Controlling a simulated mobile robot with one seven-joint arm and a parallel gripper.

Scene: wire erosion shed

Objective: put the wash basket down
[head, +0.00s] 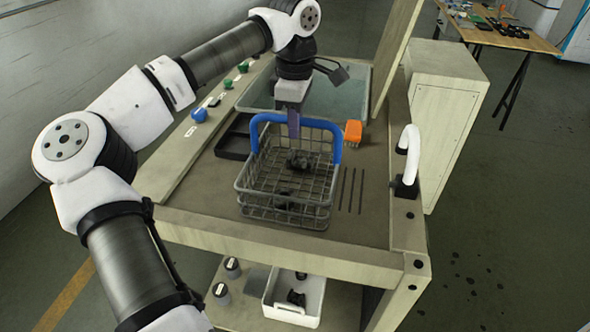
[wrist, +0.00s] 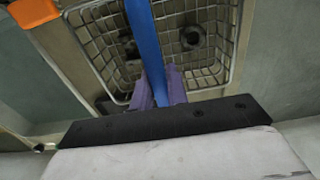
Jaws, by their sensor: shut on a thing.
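The wash basket (head: 284,190) is a grey wire basket with a blue handle (head: 296,119) arching over it. Dark parts (head: 300,160) lie inside. In the head view it is over the bench top; I cannot tell whether its base touches the surface. My gripper (head: 294,128) is shut on the top of the blue handle from above. In the wrist view the purple fingers (wrist: 158,88) close around the handle (wrist: 147,45), with the wire basket (wrist: 226,50) beyond. The basket looks level.
The bench top (head: 355,225) has thin dark slots to the basket's right. A black tray (head: 232,142) sits left behind, an orange block (head: 353,132) right behind, and a clear-walled tank (head: 345,98) at the back. A white curved handle (head: 409,150) rises at the right edge.

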